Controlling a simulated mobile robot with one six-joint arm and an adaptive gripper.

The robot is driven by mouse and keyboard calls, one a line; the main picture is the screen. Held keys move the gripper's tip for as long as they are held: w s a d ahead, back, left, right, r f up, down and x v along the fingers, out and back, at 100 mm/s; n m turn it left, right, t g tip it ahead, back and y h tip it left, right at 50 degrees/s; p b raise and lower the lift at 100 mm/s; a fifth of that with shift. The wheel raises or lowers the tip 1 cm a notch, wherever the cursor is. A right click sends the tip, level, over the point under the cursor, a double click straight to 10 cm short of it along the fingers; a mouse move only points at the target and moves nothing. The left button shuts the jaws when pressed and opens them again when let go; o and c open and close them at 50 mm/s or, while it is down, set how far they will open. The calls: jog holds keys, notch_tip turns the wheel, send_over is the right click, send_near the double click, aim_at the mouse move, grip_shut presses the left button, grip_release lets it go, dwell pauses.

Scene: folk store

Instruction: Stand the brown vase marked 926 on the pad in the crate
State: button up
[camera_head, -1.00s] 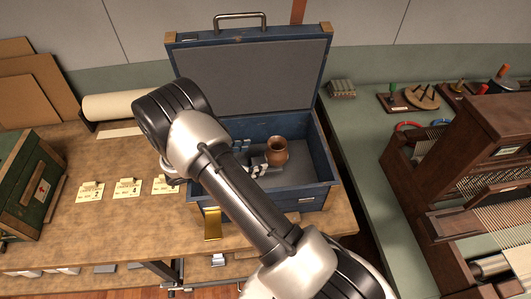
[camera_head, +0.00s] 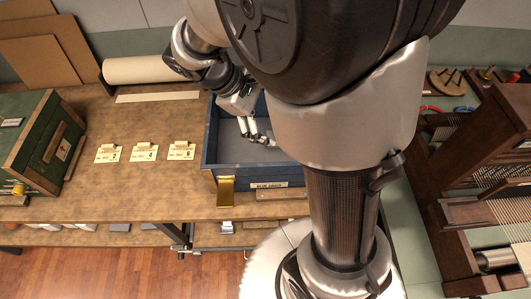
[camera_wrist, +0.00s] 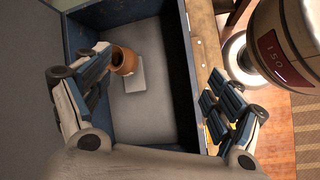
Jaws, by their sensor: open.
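The brown vase (camera_wrist: 124,60) is inside the blue crate (camera_head: 213,130), near a wall. It looks upright. In the wrist view its lower end overlaps the pale square pad (camera_wrist: 133,82); I cannot tell whether its whole base rests on the pad. No number on it is legible. My gripper (camera_head: 257,133) is inside or just above the crate. In the wrist view my gripper (camera_wrist: 160,105) has its fingers wide apart with nothing between the tips. The vase lies beyond the left finger, which stands close to it in the picture. My arm hides the vase in the head view.
Several numbered cards (camera_head: 145,153), a green box (camera_head: 40,145) and a paper roll (camera_head: 140,69) share the table. A loom (camera_head: 490,150) stands right.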

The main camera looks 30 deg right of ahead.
jog(key=s+a+r+m+t+y, duration=0.3)
jog(key=s+a+r, duration=0.1)
jog(key=s, duration=0.2)
jog(key=s+a+r+m+t+y, duration=0.3)
jog(key=s+a+r+m, duration=0.1)
jog(key=s, duration=0.3)
jog(key=shift+s+a+r+m+y, duration=0.15)
jog(key=shift+s+a+m+y, duration=0.15)
jog(key=shift+a, duration=0.1)
jog(key=shift+c, duration=0.5)
